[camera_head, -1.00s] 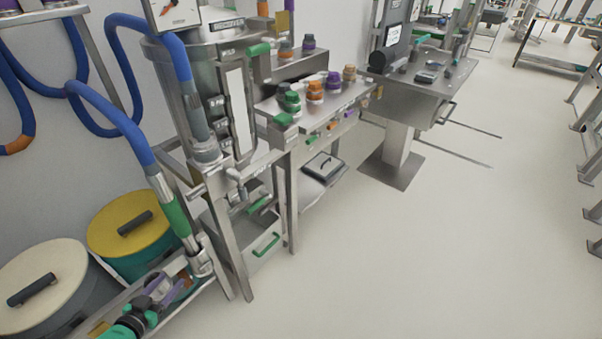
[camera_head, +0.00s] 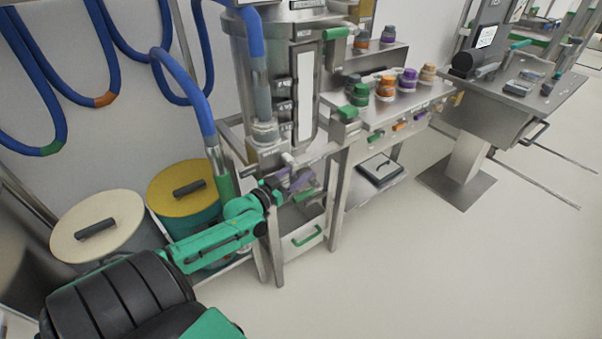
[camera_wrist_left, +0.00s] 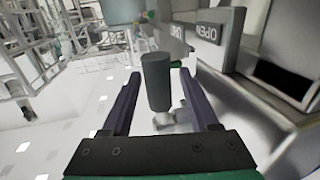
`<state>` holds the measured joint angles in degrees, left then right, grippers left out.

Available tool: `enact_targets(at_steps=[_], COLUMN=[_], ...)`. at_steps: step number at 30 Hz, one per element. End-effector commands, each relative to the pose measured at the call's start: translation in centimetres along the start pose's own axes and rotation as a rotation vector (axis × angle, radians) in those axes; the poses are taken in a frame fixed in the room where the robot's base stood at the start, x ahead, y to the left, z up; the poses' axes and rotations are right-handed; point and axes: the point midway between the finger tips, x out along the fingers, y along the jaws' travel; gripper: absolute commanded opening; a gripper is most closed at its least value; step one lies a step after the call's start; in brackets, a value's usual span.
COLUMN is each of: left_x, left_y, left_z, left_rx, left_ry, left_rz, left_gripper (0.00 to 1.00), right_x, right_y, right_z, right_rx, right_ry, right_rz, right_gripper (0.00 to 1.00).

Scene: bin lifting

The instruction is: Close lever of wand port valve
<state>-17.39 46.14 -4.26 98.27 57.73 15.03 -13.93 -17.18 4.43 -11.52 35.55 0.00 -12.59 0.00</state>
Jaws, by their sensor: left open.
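The valve lever shows in the left wrist view as a dark grey cylindrical handle (camera_wrist_left: 157,82) on a pale metal stem. It stands between the two purple fingers of my left gripper (camera_wrist_left: 160,100), which are open with a visible gap on both sides. A sign reading OPEN (camera_wrist_left: 207,33) is on the machine behind, to the right of the handle. In the head view my left gripper (camera_head: 298,182) is at the front of the steel vessel (camera_head: 275,85), below its pipe, and hides much of the valve. My right gripper is not in view.
A blue hose with a green-banded wand (camera_head: 222,178) hangs left of my gripper. Two lidded bins, cream (camera_head: 97,222) and yellow (camera_head: 187,185), stand at the left. A steel bench (camera_head: 375,105) with coloured caps is to the right.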

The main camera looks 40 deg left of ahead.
Motion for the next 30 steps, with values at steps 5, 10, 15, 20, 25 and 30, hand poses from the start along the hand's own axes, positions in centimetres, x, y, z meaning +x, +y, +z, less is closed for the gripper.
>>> enact_targets(at_steps=[5,10,15,20,25,30], left_x=[1.01,0.98,0.96,0.96,0.95,0.95], left_y=[0.02,0.02,0.02,0.02,0.02,0.02], left_z=[0.00,0.01,0.01,0.01,0.01,0.02], left_rx=[0.000,0.000,0.000,0.000,0.000,0.000], left_ry=[-0.001,-0.002,-0.001,-0.001,-0.001,-0.001], left_rz=[0.000,0.000,0.000,0.000,0.000,0.000], left_gripper=[0.61,0.61,0.00,0.00,0.00,0.00], right_x=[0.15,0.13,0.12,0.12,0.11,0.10], right_y=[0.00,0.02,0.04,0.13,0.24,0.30], right_z=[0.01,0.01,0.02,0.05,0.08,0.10], right_rx=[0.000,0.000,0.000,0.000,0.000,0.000], right_ry=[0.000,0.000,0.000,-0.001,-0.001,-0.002], right_rz=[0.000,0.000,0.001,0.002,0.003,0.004], right_gripper=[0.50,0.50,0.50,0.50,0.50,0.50])
